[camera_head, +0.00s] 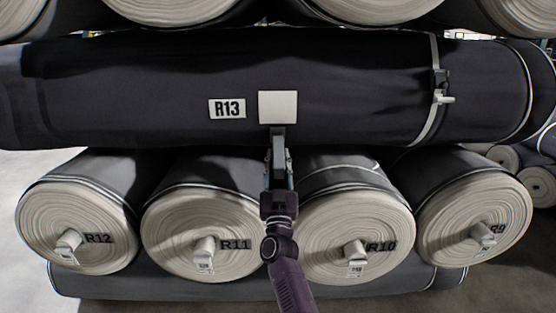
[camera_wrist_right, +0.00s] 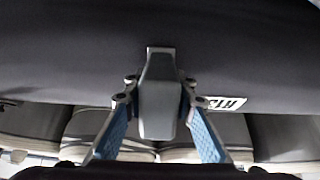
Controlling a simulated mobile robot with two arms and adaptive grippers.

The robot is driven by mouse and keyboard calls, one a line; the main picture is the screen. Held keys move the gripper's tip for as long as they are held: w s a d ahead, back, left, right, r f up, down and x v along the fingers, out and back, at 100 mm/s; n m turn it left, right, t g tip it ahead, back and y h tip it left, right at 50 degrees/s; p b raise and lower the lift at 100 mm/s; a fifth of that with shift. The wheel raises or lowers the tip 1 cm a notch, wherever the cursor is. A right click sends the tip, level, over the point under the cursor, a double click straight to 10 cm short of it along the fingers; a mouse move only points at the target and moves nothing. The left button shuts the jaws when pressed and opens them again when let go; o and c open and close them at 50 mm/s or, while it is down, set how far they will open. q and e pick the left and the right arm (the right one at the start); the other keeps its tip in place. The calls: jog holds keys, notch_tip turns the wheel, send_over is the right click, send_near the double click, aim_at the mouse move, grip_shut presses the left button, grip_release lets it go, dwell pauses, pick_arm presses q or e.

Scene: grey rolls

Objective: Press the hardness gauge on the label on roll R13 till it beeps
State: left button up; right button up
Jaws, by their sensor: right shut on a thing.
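Roll R13 (camera_head: 330,80) is a long dark roll lying crosswise on top of the lower rolls. Its printed R13 tag (camera_head: 227,108) sits left of a blank pale square label (camera_head: 278,106). My right gripper (camera_head: 278,185) is below the label, shut on the grey hardness gauge (camera_head: 278,148). The gauge points up at the label's lower edge; I cannot tell whether it touches. In the right wrist view the gauge (camera_wrist_right: 157,105) sits between the blue-padded fingers, against the dark roll behind. Its display is not visible. My left gripper is not in view.
Below lie rolls R12 (camera_head: 75,225), R11 (camera_head: 200,232), R10 (camera_head: 350,235) and R9 (camera_head: 475,225), ends facing me. A pale strap with a buckle (camera_head: 440,85) rings R13 at the right. More rolls hang over the top edge. Grey floor (camera_head: 25,185) shows at the left.

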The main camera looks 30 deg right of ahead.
aim_at(279, 175)
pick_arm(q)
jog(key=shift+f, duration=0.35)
pick_arm(e)
jog(key=shift+r, duration=0.2)
dwell(0.4)
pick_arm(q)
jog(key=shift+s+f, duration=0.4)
pick_arm(e)
jog(key=shift+r, duration=0.1)
dwell(0.5)
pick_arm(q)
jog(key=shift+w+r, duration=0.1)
pick_arm(e)
jog(key=shift+s, duration=0.1)
